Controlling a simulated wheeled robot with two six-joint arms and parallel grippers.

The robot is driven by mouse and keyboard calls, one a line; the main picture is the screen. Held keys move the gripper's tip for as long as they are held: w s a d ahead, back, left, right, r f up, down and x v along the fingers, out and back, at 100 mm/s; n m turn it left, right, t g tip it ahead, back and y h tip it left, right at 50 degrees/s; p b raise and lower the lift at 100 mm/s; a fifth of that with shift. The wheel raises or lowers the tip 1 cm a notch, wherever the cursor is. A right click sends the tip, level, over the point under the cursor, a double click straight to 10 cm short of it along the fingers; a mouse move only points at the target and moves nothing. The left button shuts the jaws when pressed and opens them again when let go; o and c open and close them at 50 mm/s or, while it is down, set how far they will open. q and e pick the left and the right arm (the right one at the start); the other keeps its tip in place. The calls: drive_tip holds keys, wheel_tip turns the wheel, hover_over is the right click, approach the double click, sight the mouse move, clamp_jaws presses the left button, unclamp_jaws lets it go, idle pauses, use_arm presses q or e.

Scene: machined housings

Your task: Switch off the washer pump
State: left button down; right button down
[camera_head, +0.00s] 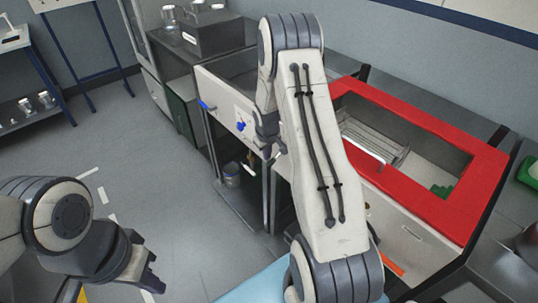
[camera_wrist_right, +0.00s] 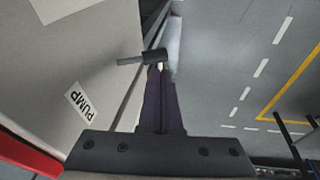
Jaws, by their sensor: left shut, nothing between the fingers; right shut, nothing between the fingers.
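The washer has a red rim (camera_head: 425,205) around an open basin and a pale front panel (camera_wrist_right: 75,60). A PUMP label (camera_wrist_right: 83,103) is on that panel in the right wrist view. A dark lever-like part (camera_wrist_right: 132,60) sticks out from the panel side, at the tips of my right gripper (camera_wrist_right: 161,76). I cannot tell whether they touch. My right gripper (camera_head: 271,150) is shut and empty, beside the front in the head view. The lever and label cannot be made out there. My left gripper (camera_head: 150,278) is shut and empty at the lower left, away from the washer.
A metal pot (camera_head: 231,174) stands on a low shelf below. A green item (camera_head: 529,170) is at the right edge. The floor (camera_head: 150,140) at left is clear.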

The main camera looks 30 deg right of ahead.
sight(270, 162)
drive_tip(key=shift+s+d+f, duration=0.1)
drive_tip(key=shift+d+f, duration=0.25)
drive_tip(key=shift+f, duration=0.3)
drive_tip(key=shift+d+f+b, duration=0.1)
drive_tip(key=shift+f+b, duration=0.75)
drive_tip(key=shift+f, duration=0.05)
drive_tip(key=shift+s+r, duration=0.1)
drive_tip(key=shift+s, duration=0.05)
